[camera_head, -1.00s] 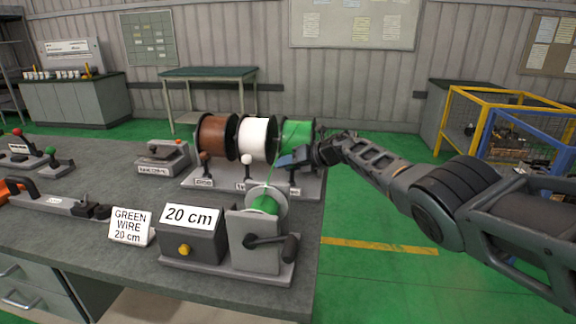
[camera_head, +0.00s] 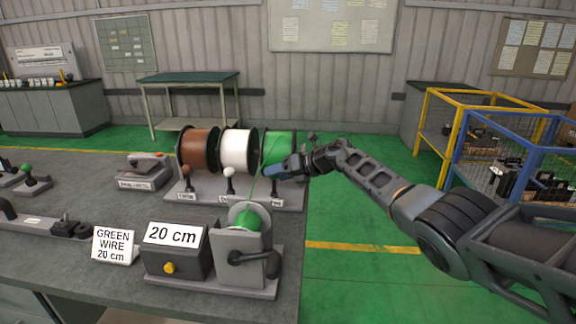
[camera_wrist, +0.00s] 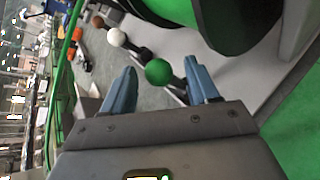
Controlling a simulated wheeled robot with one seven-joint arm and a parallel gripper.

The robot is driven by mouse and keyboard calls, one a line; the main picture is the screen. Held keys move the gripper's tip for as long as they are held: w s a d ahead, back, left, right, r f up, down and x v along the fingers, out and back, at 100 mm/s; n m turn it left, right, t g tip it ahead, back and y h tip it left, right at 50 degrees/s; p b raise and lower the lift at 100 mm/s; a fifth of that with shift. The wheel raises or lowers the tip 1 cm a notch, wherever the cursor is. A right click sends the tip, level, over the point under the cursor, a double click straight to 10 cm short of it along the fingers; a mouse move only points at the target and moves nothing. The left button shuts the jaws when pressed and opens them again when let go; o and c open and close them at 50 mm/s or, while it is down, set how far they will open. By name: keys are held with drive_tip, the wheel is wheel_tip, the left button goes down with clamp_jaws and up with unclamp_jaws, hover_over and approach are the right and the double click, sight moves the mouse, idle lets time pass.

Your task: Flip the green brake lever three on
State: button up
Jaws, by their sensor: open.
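The green brake lever's ball knob (camera_wrist: 158,72) shows in the wrist view, between and just beyond the tips of my open gripper (camera_wrist: 160,88). The fingers look apart from the knob. In the head view my gripper (camera_head: 285,172) is in front of the green spool (camera_head: 279,149) and hides the green lever there. The white lever knob (camera_head: 230,172) and the brown lever knob (camera_head: 187,170) stand upright to the left; the wrist view also shows the white knob (camera_wrist: 116,37) and the brown knob (camera_wrist: 97,22).
A green wire (camera_head: 256,180) runs from the green spool down to a crank winder (camera_head: 243,255), close to my gripper. A box marked 20 cm (camera_head: 178,248) and a green wire sign (camera_head: 115,245) stand on the table. Open floor lies right of the table.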

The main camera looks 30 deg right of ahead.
drive_tip(key=v, duration=0.3)
drive_tip(key=shift+s+d+r+p, duration=0.1)
drive_tip(key=shift+s+p, duration=0.2)
drive_tip(key=shift+p, duration=0.1)
